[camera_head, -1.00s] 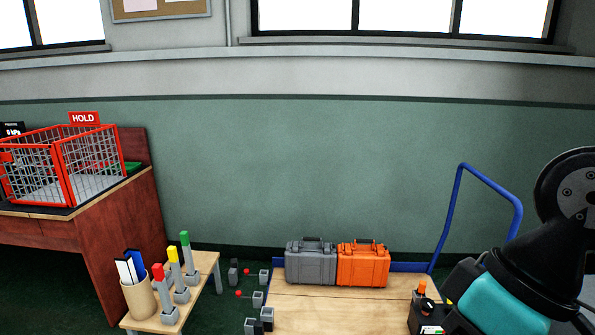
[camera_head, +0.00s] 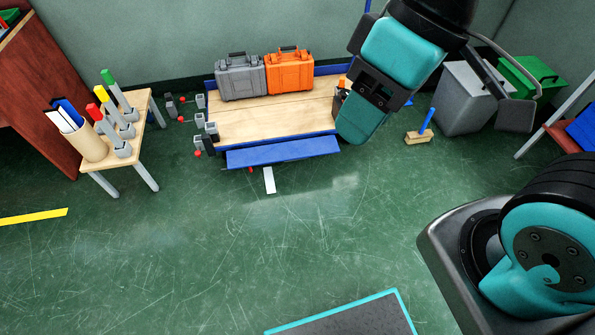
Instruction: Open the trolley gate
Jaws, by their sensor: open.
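The trolley (camera_head: 240,121) has a wooden deck with blue edging and stands on the floor near the back wall. A blue panel (camera_head: 284,151) runs along its front edge, apparently the gate; it looks slanted outward, and its hinge is not clear. Grey fittings (camera_head: 200,123) and red balls (camera_head: 198,153) show at its left end. A grey case (camera_head: 240,78) and an orange case (camera_head: 290,72) sit at the back of the deck. My gripper (camera_head: 372,102) is open, in front of the trolley's right end in the picture. Its fingertips are hard to make out; contact cannot be told.
A small table (camera_head: 143,105) with a pen cup (camera_head: 85,143) and colour-topped posts stands left. A grey bin (camera_head: 470,95), a green-lidded bin (camera_head: 533,75) and a brush (camera_head: 420,135) are right. A dark mat (camera_head: 345,318) lies near.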

